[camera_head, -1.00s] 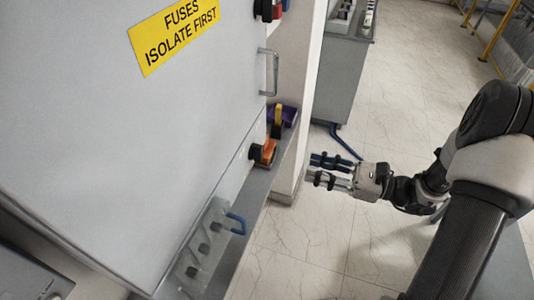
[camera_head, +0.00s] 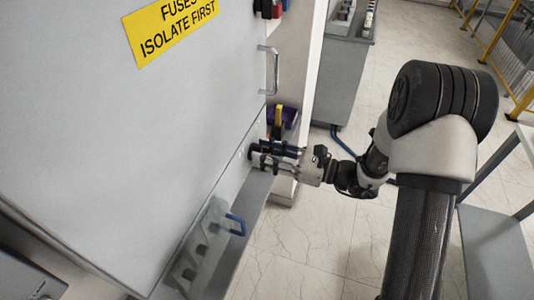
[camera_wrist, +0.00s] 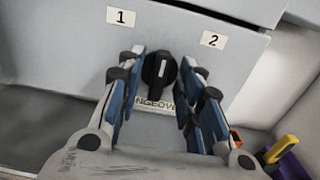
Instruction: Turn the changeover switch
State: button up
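The changeover switch is a round black knob (camera_wrist: 159,72) with a pale line on its raised bar, which stands nearly upright in the wrist view. Labels "1" (camera_wrist: 120,17) and "2" (camera_wrist: 213,40) are above it to left and right. A nameplate (camera_wrist: 154,104) below it is partly covered. My gripper (camera_wrist: 167,62) is open, its blue-padded fingers on either side of the knob with visible gaps.
The grey cabinet (camera_head: 130,110) has a handle (camera_head: 272,72) above my gripper. A purple bin (camera_head: 289,116) with a yellow item (camera_head: 277,117) is close by; the wrist view also shows an orange item (camera_wrist: 236,138). Floor space lies to the right.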

grip_shut()
dwell(0.3)
jog(key=shift+r+m+p, duration=0.1)
jog(key=shift+m+p, duration=0.2)
jog(key=shift+p, duration=0.2)
jog(key=shift+w+d+m+p, duration=0.1)
jog(key=shift+w+m+p, duration=0.05)
jog(key=shift+m+p, duration=3.85)
jog(key=shift+f+m, duration=0.2)
jog(key=shift+m, duration=0.1)
